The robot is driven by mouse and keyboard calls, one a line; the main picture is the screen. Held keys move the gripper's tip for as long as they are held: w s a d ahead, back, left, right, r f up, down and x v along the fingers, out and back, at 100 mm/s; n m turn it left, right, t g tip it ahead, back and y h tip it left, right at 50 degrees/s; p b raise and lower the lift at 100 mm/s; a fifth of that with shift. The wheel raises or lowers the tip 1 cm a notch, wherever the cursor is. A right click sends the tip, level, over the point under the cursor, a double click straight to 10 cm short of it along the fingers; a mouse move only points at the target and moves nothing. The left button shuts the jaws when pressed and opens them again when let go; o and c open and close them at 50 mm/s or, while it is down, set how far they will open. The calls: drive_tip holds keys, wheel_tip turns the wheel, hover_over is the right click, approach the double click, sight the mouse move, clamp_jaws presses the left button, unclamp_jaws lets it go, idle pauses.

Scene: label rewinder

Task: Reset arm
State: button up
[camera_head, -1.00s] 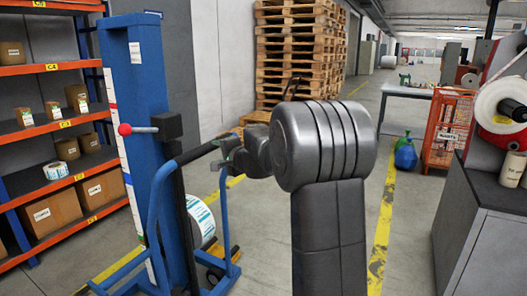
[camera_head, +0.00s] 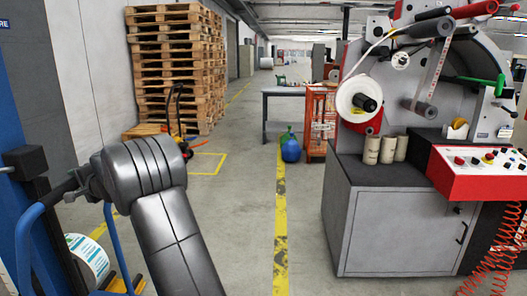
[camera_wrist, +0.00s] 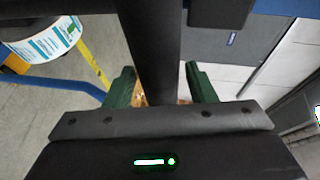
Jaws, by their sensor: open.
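My arm reaches left in the head view, its rounded dark grey joint in front of the blue lifter (camera_head: 22,100). My gripper (camera_wrist: 161,82) shows in the wrist view as two green fingers, spread apart. A dark upright bar (camera_wrist: 152,45) passes between or behind them; I cannot tell whether they touch it. In the head view the fingers are mostly hidden at the lifter's blue handle frame (camera_head: 30,222). A label roll (camera_head: 88,262) sits low on the lifter, and it also shows in the wrist view (camera_wrist: 45,44).
The label rewinder (camera_head: 420,75) stands at right on a grey cabinet (camera_head: 400,235), with a red control panel (camera_head: 480,172). Stacked pallets (camera_head: 180,70), a table (camera_head: 283,92) and an orange rack (camera_head: 318,118) stand further back. The floor in the middle is clear.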

drive_tip(key=shift+p+x, duration=0.4)
drive_tip(key=shift+x, duration=1.05)
drive_tip(key=shift+d, duration=0.15)
drive_tip(key=b+v, duration=0.4)
drive_tip(key=v, duration=0.9)
drive_tip(key=p+x, duration=0.4)
drive_tip(key=x, duration=0.9)
drive_tip(key=shift+a, duration=0.2)
drive_tip(key=s+d, duration=0.1)
drive_tip(key=d, duration=3.1)
